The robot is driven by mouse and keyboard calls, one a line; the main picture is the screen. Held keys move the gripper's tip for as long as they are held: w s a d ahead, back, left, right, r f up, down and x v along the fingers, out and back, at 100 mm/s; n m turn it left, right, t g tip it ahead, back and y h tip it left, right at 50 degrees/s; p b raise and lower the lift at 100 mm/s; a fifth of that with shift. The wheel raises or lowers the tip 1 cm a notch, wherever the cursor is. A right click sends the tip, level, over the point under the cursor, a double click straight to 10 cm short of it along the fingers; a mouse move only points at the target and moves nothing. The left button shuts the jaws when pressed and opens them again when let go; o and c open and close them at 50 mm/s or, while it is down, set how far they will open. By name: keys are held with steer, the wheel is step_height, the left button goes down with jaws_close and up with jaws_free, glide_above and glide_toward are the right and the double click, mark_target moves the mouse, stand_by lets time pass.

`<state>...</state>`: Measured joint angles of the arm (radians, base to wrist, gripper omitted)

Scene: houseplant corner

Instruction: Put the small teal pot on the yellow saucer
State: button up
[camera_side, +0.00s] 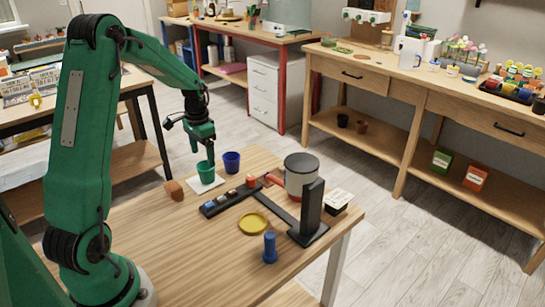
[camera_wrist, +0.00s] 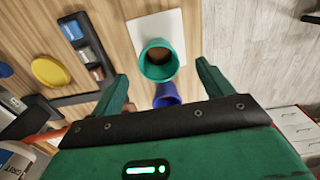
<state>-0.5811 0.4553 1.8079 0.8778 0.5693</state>
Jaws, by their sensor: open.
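The small teal pot (camera_side: 205,175) stands upright on a white square sheet (camera_side: 196,187) on the wooden table. In the wrist view the teal pot (camera_wrist: 148,71) shows its open rim and brown inside, between and beyond my fingers. My gripper (camera_side: 203,150) is open, pointing down just above the teal pot, and it holds nothing. Its two fingers also show in the wrist view (camera_wrist: 162,70). The yellow saucer (camera_side: 253,224) lies flat and empty near the table's front middle. It also shows at the left of the wrist view (camera_wrist: 48,71).
A blue pot (camera_side: 232,162) stands close beside the teal pot. A black tray (camera_side: 213,209) with small items lies between sheet and saucer. A blue peg-like piece (camera_side: 270,248), a black upright stand (camera_side: 311,212), a canister (camera_side: 300,176) and a terracotta piece (camera_side: 174,190) are nearby.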

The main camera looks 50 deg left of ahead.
mark_target(206, 168)
steer(key=shift+w+d+f, duration=0.1)
steer(key=shift+w+f, duration=0.05)
steer(key=shift+f, duration=3.45)
steer(key=c, duration=1.1)
steer(key=shift+c, duration=0.2)
steer(key=shift+r, duration=0.2)
steer(key=shift+r, duration=0.5)
steer(key=r, duration=0.3)
steer(key=shift+w+d+r, duration=0.1)
steer(key=shift+d+r, duration=0.05)
steer(key=shift+d, duration=0.15)
steer(key=d+r, duration=0.6)
steer(key=d, duration=0.5)
steer(key=shift+r, duration=0.2)
steer(key=shift+w, duration=0.1)
